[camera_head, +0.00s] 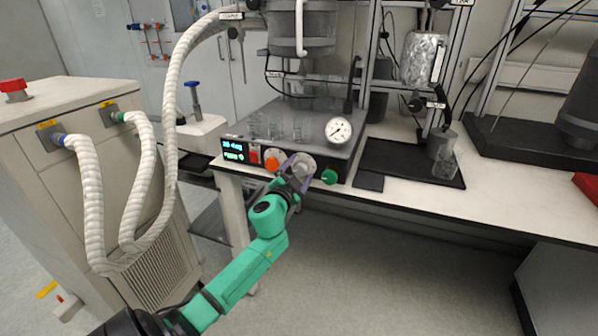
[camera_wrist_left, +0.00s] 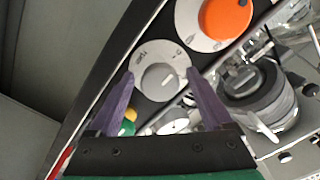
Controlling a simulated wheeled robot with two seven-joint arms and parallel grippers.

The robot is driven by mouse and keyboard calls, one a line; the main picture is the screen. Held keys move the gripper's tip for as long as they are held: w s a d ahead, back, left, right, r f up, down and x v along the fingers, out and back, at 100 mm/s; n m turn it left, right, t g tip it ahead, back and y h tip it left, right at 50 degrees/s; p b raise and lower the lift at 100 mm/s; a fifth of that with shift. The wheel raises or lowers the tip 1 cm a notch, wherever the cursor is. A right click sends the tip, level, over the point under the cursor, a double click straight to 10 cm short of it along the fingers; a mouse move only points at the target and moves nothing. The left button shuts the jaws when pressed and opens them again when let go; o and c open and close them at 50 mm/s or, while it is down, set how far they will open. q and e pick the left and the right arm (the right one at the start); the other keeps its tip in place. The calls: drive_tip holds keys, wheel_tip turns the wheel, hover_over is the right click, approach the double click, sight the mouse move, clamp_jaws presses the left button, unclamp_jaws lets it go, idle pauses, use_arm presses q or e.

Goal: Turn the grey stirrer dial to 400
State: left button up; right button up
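The grey stirrer dial (camera_head: 302,162) is on the front panel of the hotplate stirrer (camera_head: 348,150), between the orange dial (camera_head: 273,159) and the green dial (camera_head: 329,176). My left gripper (camera_head: 297,172) is at the grey dial and partly hides it in the head view. In the left wrist view, the grey knob (camera_wrist_left: 160,82) sits on a pale scale disc, with its printed marks too small to read. The purple fingers of my left gripper (camera_wrist_left: 159,76) are apart, one either side of the knob, with visible gaps. My right gripper is not in view.
A small lit display (camera_head: 234,150) and a red switch (camera_head: 254,155) sit left of the dials; the digits are unclear. Glassware and a pressure gauge (camera_head: 338,130) stand above the panel. A beige cabinet (camera_head: 60,150) with white hoses stands left. Floor in front is clear.

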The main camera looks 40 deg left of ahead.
use_arm(q)
clamp_jaws()
drive_tip(key=shift+m, duration=0.3)
drive_tip(key=m, duration=0.5)
drive_tip(key=m+p, duration=0.1)
drive_tip(key=m, duration=0.5)
drive_tip(key=shift+m, duration=0.3)
drive_tip(key=m, duration=0.5)
drive_tip(key=shift+p, duration=0.35)
drive_tip(key=m+p, duration=0.1)
drive_tip(key=m, duration=0.5)
drive_tip(key=shift+m, duration=0.3)
